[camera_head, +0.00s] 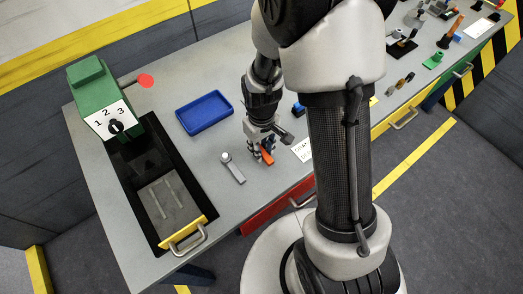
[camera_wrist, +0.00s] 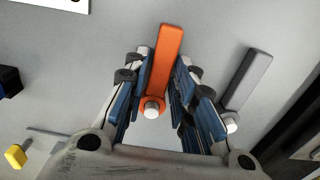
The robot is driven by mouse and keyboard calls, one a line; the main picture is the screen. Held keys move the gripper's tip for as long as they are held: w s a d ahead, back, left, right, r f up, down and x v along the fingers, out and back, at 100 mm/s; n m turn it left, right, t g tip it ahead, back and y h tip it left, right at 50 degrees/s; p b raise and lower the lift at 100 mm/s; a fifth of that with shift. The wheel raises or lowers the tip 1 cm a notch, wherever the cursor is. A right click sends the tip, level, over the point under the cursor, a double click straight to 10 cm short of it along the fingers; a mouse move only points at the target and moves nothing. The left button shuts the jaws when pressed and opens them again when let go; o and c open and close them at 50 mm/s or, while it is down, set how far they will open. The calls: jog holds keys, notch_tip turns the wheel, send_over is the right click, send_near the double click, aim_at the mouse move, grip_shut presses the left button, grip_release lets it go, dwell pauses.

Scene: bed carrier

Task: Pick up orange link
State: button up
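The orange link (camera_wrist: 166,62) is a flat bar with a round end and a white pin, seen between the fingers in the wrist view. In the head view the orange link (camera_head: 267,157) shows just below my gripper (camera_head: 262,148). In the wrist view my gripper (camera_wrist: 160,85) has its two blue-padded fingers apart, one on each side of the link. A narrow gap seems to show beside the link, and I cannot tell whether either finger touches it. The link appears to lie on the grey table.
A grey link with a white pin (camera_wrist: 247,85) lies right of the fingers in the wrist view; it also shows in the head view (camera_head: 233,170). A blue tray (camera_head: 204,113) and a green box with a dial (camera_head: 100,95) stand further left. A white card (camera_head: 302,150) lies right.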

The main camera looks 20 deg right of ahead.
grip_shut()
jog(key=shift+r, duration=0.15)
